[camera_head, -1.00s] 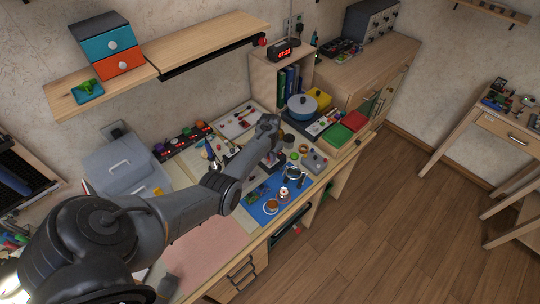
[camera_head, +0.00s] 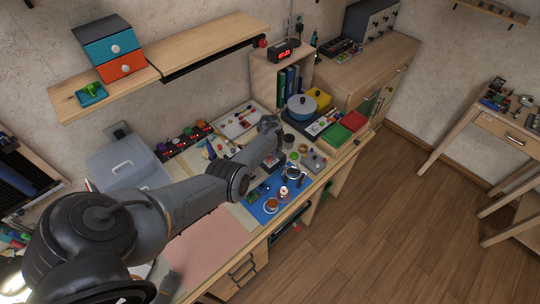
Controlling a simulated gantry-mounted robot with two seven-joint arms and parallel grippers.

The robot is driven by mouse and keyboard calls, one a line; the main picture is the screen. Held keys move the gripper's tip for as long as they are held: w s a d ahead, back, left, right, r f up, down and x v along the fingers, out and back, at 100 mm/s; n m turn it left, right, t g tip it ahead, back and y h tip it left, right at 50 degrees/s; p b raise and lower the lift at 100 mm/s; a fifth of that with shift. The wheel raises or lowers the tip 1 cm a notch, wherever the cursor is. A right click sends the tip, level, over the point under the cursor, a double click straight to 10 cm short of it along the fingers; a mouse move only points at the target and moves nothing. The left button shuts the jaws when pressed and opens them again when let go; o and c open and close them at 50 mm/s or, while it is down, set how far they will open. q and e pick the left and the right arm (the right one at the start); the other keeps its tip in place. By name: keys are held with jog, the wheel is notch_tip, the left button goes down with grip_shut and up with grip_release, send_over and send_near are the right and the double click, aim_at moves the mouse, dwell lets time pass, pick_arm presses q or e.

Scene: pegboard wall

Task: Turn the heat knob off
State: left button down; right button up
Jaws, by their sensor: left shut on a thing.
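My left arm reaches in from the lower left across the workbench (camera_head: 207,238). Its wrist is bent down over the middle of the bench, behind the blue mat. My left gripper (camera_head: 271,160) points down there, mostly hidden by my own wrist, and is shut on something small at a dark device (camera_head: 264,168). The heat knob itself cannot be made out; the gripper and wrist cover that spot. My right gripper is not in view.
A blue mat (camera_head: 261,207) with small round parts lies in front of the gripper. A grey box with buttons (camera_head: 313,162) is to its right. A shelf (camera_head: 205,46) overhangs the bench.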

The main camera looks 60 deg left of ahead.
aim_at(270, 158)
pick_arm(q)
jog(key=n, duration=0.4)
jog(key=shift+n, duration=0.3)
jog(key=n+b, duration=0.1)
jog(key=n, duration=0.3)
jog(key=shift+n, duration=0.3)
jog(key=c, duration=0.9)
grip_release()
jog(key=shift+c, duration=0.2)
notch_tip(270, 158, up, 11)
jog(key=p, duration=0.4)
